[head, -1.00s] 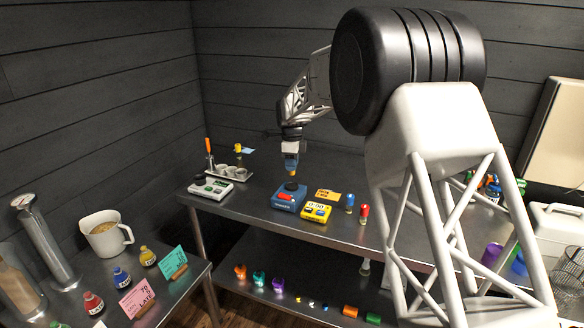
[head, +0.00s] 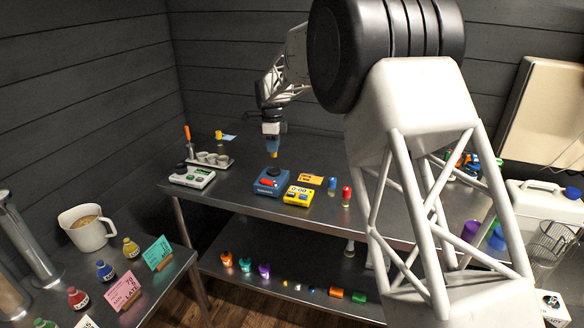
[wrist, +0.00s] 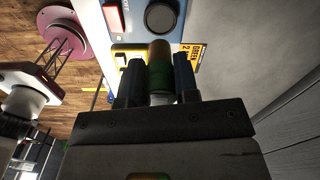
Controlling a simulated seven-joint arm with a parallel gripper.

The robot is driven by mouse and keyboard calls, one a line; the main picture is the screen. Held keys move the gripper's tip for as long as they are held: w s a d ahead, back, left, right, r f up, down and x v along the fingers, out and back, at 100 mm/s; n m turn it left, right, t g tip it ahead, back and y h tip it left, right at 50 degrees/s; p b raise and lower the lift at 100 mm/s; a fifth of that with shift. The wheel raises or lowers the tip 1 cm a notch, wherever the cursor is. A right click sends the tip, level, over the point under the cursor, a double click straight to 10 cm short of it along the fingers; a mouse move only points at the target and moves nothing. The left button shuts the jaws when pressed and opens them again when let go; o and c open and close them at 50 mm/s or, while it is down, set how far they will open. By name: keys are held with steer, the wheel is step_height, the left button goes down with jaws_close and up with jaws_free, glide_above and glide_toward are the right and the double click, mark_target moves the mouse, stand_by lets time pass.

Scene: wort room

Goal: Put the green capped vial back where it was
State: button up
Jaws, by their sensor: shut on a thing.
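My gripper (head: 273,146) is shut on the green capped vial (wrist: 159,70). In the wrist view, the green part sits between the fingers and the amber-brown end points away from my gripper. In the head view, only a small orange-yellow tip (head: 274,156) shows below the fingers. The vial hangs above the blue mixer (head: 268,186), apart from its round black pad (head: 273,171). The pad also shows in the wrist view (wrist: 160,17). A yellow card (wrist: 196,52) with partly hidden lettering lies beside the mixer.
A yellow timer (head: 298,196), a blue capped vial (head: 332,183) and a red capped vial (head: 346,194) stand right of the mixer. A grey device (head: 192,177) and a tray of cups (head: 210,160) stand left. The lower shelf (head: 228,290) bears several coloured items.

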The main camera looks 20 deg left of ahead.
steer(key=s+d+f, duration=0.3)
steer(key=s+d, duration=0.8)
steer(key=d, duration=0.2)
steer(key=s+d+f, duration=0.3)
steer(key=s+d, duration=0.8)
steer(key=d, duration=0.3)
steer(key=shift+d+f, duration=0.15)
steer(key=shift+f, duration=0.1)
steer(key=w+a, duration=0.2)
steer(key=w, duration=0.2)
steer(key=w+a+f, duration=0.1)
steer(key=w+a, duration=0.1)
steer(key=w, duration=0.3)
steer(key=w+a, duration=0.2)
steer(key=w, duration=0.3)
steer(key=shift+w+a+f, duration=0.2)
steer(key=shift+w+a, duration=0.05)
steer(key=shift+a, duration=0.1)
steer(key=shift+f, duration=1.8)
steer(key=shift+f, duration=0.1)
steer(key=o, duration=0.8)
